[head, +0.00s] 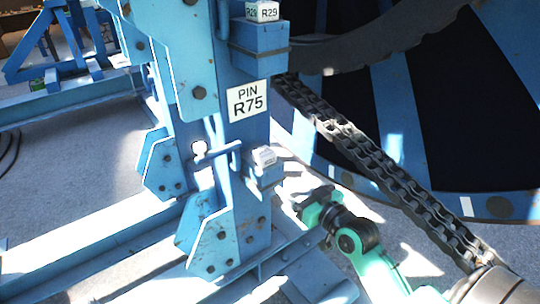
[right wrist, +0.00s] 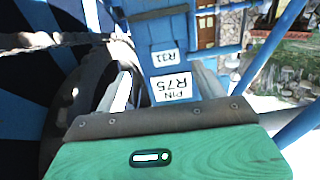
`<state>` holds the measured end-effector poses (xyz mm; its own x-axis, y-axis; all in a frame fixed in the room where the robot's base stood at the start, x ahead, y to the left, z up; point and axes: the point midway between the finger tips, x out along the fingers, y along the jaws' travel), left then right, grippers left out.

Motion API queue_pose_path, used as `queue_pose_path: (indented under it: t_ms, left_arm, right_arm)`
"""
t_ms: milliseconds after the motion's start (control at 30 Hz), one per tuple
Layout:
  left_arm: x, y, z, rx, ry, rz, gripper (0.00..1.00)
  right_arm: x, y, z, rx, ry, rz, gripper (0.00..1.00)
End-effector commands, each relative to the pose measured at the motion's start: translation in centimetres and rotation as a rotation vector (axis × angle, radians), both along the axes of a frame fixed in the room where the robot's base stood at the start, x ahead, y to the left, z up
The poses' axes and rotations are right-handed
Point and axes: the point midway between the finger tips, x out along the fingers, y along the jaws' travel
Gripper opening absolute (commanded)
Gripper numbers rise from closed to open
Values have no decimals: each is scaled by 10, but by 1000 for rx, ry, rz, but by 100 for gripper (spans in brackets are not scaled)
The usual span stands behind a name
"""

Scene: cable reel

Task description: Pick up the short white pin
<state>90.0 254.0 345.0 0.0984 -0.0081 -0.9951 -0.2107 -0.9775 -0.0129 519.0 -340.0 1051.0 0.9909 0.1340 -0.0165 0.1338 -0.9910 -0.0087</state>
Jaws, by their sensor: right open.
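No plain white pin stands out clearly. A small white spot (head: 199,148) shows by the blue plates in the head view; I cannot tell whether it is a pin end or a lit gap. A blue rod (head: 220,151) sticks out below the "PIN R75" label (head: 248,101), which shows upside down in the right wrist view (right wrist: 172,88). A small white-topped block (head: 264,157) sits right of the rod. My right gripper (head: 302,202) is below and right of these, apart from them. My left gripper is out of view.
A heavy chain (head: 375,155) runs diagonally beside the big blue reel (head: 400,100), close to my right arm. Blue beams (head: 100,240) of the stand lie along the floor. A white block marked R29 (head: 262,11) is higher up. Open grey floor (head: 70,170) lies left.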

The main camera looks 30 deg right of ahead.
Motion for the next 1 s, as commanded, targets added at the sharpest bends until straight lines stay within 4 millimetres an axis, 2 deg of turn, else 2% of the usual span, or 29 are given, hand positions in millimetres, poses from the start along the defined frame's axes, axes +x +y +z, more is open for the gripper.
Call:
queue_pose_path:
  t_ms: [167, 400, 600, 767, 1000]
  left_arm:
    - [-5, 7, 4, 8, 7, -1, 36]
    - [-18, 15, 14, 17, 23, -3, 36]
    - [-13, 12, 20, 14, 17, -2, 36]
    - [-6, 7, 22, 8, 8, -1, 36]
    - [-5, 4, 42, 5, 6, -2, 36]
  right_arm:
    - [9, 3, 11, -1, -17, 5, 71]
    - [50, 9, 12, 0, -16, 4, 71]
    - [77, 13, 10, 0, -15, 4, 71]
    - [85, 14, 10, -2, -14, 4, 71]
    - [115, 21, 23, 1, -15, 6, 71]
